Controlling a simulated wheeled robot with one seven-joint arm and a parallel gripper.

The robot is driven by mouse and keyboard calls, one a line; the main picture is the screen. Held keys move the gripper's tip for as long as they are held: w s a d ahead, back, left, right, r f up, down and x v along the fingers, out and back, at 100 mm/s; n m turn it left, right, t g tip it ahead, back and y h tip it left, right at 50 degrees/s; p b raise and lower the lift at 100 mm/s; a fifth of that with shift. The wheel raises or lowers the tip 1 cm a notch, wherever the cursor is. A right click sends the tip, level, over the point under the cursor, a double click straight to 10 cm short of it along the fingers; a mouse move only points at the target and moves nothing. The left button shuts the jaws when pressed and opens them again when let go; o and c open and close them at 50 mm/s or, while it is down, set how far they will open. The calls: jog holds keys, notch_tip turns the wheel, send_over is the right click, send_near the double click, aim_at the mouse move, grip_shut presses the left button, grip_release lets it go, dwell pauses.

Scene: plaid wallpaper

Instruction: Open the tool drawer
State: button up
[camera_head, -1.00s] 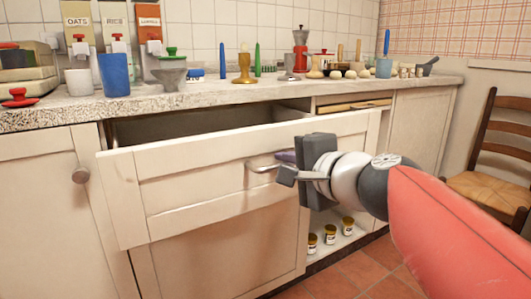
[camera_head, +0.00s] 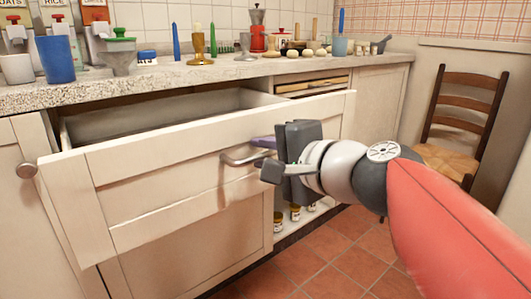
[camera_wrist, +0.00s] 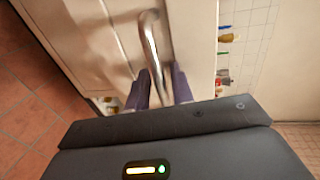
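The tool drawer (camera_head: 130,170) is a wide cream drawer under the counter, and it stands pulled out with its grey inside showing. Its metal bar handle (camera_head: 238,158) is on the front, toward the right; it also shows in the wrist view (camera_wrist: 150,45). My gripper (camera_head: 262,156) is at the handle, with its fingers (camera_wrist: 162,88) on either side of the bar's near end in the wrist view. The fingers look close about the bar, though the contact itself is partly hidden. The drawer's inner floor is mostly hidden from the head camera.
The stone counter (camera_head: 200,74) above carries cups, dispensers, candlesticks and several small items. Small jars (camera_head: 294,212) stand on a low open shelf below. A wooden chair (camera_head: 465,120) stands at the right. The tiled floor (camera_head: 325,258) in front is clear.

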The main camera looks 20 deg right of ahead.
jog(key=shift+o, duration=0.3)
jog(key=shift+s, duration=0.1)
jog(key=shift+s+d+r, duration=0.2)
jog(key=shift+s, duration=0.15)
jog(key=p+v, duration=0.1)
jog(key=v, duration=0.5)
jog(key=shift+s, duration=0.4)
jog(key=shift+d, duration=0.1)
jog(key=s+a+f+n+g+h+p, duration=0.1)
jog(key=a+f+n+g+h+p, duration=0.1)
jog(key=f+n+g+p, duration=0.2)
jog(key=s+a+f+n+g+h+p, duration=0.2)
jog(key=f+n+g+p, duration=0.3)
jog(key=f+n, duration=0.5)
jog(key=shift+s+a+h+p, duration=0.15)
jog(key=shift+a+h+p, duration=0.25)
jog(key=shift+p, duration=0.25)
